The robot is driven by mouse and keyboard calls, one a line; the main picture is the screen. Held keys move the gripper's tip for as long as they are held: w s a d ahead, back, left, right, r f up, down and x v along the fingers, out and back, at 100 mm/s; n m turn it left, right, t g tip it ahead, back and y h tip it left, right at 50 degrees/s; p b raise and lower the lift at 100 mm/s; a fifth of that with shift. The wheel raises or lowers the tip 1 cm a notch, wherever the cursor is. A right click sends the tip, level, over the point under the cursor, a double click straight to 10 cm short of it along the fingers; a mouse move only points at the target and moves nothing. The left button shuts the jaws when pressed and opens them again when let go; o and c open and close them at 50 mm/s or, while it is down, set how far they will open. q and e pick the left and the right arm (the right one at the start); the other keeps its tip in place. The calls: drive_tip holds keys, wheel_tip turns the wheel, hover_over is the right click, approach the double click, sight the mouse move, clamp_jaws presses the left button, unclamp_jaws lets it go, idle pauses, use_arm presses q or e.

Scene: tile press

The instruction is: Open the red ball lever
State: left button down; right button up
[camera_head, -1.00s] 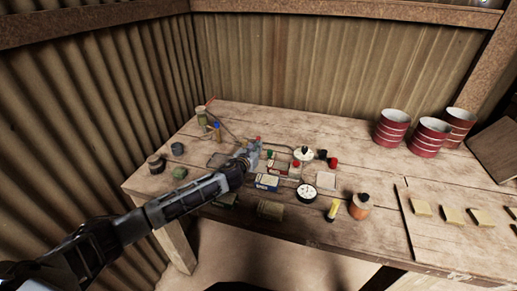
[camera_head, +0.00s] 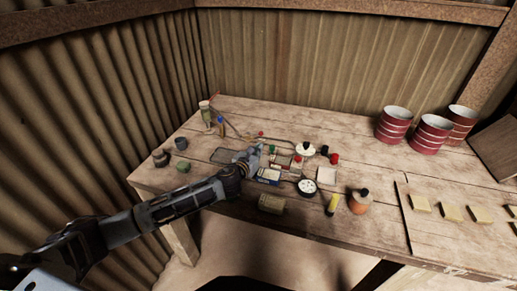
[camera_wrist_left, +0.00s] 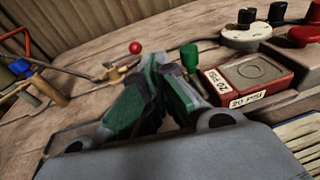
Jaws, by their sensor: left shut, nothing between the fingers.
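The red ball lever shows in the left wrist view as a small red ball (camera_wrist_left: 135,47) on the end of a brass-coloured lever beyond my fingers. A small red ball (camera_head: 261,134) also shows in the head view, just past my left gripper (camera_head: 254,152). The left gripper is shut and empty. Its green and grey fingers fill the middle of the left wrist view (camera_wrist_left: 166,75), apart in the picture from the ball. Their tips sit low over the bench, left of a green knob (camera_wrist_left: 190,56). My right gripper is not in view.
A red box with "20 PSI" labels (camera_wrist_left: 252,76) stands right of the fingers. A pipe with a red handle (camera_head: 213,98) is at the left back. A gauge (camera_head: 307,187), yellow-topped tube (camera_head: 333,205) and orange pot (camera_head: 360,202) are near the front edge.

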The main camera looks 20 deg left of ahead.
use_arm(q)
drive_tip(key=s, duration=0.2)
drive_tip(key=shift+s+d+r, duration=0.2)
drive_tip(key=shift+s, duration=0.1)
drive_tip(key=shift+s+d+r, duration=0.15)
drive_tip(key=shift+s+r, duration=0.05)
drive_tip(key=shift+s, duration=0.7)
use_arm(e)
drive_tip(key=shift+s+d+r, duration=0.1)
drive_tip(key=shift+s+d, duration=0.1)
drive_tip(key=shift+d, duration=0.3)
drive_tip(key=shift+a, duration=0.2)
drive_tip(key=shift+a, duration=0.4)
use_arm(q)
drive_tip(key=shift+r, duration=0.15)
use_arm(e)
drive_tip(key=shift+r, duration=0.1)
